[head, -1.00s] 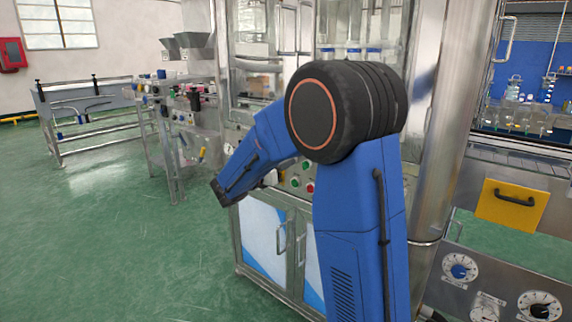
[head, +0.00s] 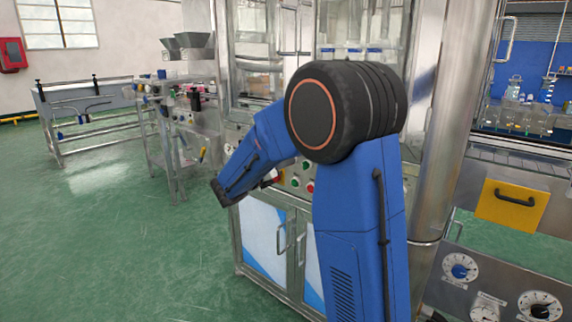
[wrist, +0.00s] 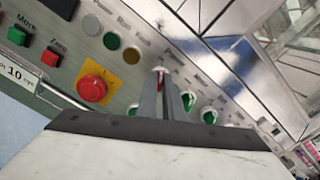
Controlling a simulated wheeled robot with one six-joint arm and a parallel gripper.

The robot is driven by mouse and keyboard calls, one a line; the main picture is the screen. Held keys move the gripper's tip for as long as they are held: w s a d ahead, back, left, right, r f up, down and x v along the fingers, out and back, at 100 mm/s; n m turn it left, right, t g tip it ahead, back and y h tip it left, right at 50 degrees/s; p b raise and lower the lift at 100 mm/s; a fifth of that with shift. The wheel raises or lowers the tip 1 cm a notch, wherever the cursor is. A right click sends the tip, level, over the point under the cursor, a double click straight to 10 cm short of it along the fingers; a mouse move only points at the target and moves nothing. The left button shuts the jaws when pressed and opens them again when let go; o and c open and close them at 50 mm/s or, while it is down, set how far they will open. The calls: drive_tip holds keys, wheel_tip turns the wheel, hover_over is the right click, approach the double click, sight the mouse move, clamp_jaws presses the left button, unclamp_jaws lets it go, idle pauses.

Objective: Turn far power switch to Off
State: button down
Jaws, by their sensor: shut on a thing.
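In the wrist view my gripper (wrist: 165,88) points at a metal control panel. Its two narrow fingers are shut on a small switch knob (wrist: 160,72) with a white top and a red side. This knob is at the upper left end of a slanting row of switches. The label beside it is too blurred to read surely, and the fingers hide part of the knob. Other switches in the row, such as a green and white one (wrist: 188,101), lie to the right of the fingers. In the head view my arm hides the fingers and the knob.
A red push button on a yellow plate (wrist: 93,88) sits left of the fingers, with a metal rail below it. In the head view, steel cabinet doors (head: 266,240) are below the panel and open green floor lies left.

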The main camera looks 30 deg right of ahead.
drive_tip(key=c, duration=1.9)
unclamp_jaws()
drive_tip(key=v, duration=1.7)
drive_tip(key=shift+a, duration=0.25)
drive_tip(key=shift+s+d, duration=0.1)
